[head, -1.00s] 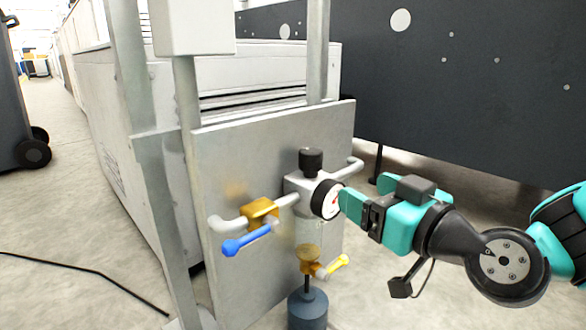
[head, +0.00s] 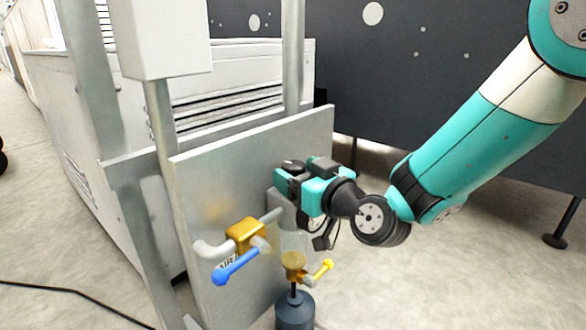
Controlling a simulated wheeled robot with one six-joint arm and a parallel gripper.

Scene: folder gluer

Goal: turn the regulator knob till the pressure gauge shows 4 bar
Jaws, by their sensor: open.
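The black regulator knob (head: 291,166) shows only its top, at the upper right of the grey metal panel (head: 215,185). My gripper (head: 294,183) is open at the knob, with its jaws close around or beside it. I cannot tell whether the jaws touch it. The pressure gauge is hidden behind my gripper, so its reading cannot be seen. Part of the grey regulator body (head: 288,222) shows below the jaws.
A brass valve (head: 247,234) with a blue lever (head: 236,268) sits on the pipe to the left. A second brass valve (head: 293,262) with a yellow lever (head: 320,271) stands below, above a dark bottle (head: 295,312). Floor to the right is mostly clear.

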